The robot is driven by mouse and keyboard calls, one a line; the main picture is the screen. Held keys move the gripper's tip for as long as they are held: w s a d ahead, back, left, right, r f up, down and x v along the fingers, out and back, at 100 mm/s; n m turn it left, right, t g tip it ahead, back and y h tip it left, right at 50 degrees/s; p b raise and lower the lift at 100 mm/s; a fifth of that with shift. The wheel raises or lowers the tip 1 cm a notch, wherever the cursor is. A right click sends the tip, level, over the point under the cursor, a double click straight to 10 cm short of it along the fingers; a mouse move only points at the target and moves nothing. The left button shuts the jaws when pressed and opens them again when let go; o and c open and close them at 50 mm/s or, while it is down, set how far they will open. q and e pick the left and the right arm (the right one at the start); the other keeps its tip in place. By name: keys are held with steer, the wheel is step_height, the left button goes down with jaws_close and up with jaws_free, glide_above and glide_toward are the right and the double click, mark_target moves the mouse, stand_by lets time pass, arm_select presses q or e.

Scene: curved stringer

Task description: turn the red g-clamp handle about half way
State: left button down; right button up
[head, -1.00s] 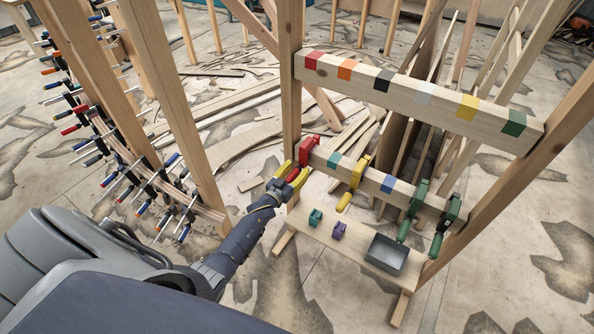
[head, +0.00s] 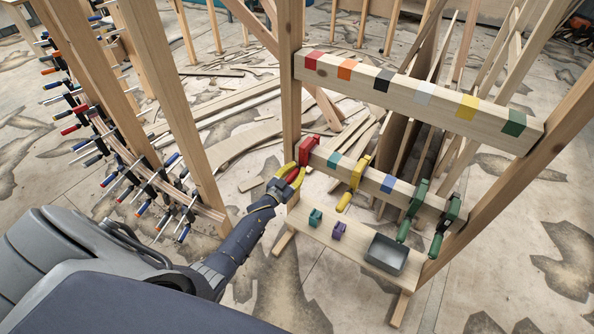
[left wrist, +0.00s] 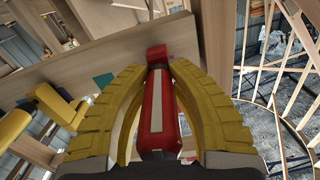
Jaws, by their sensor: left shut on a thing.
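The red g-clamp (head: 308,147) sits on the left end of the lower wooden rail (head: 360,174). Its red handle with a pale stripe (left wrist: 157,115) points toward the camera in the left wrist view. My left gripper (head: 292,174) has yellow fingers, which also show in the left wrist view (left wrist: 158,85). They are shut on the red handle, one finger on each side. In the head view the fingers hide most of the handle. My right gripper is not in view.
A yellow clamp (head: 355,178) and green clamps (head: 414,207) hang further right on the rail. Below, a shelf holds a teal block (head: 315,217), a purple block (head: 339,230) and a grey tray (head: 386,253). A wooden post (head: 291,90) stands close behind the red clamp.

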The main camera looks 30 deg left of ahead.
arm_select(q)
steer(key=m, duration=0.4)
steer(key=shift+d+m, duration=0.1)
steer(key=shift+m, duration=0.2)
steer(key=m, duration=0.3)
steer(key=shift+f+m, duration=0.1)
steer(key=shift+m, duration=0.3)
steer(key=m, duration=0.3)
steer(key=shift+d, duration=0.1)
steer(key=shift+f+m, duration=0.1)
steer(key=shift+m, duration=2)
steer(key=c, duration=1.1)
jaws_free()
steer(key=shift+c, duration=0.2)
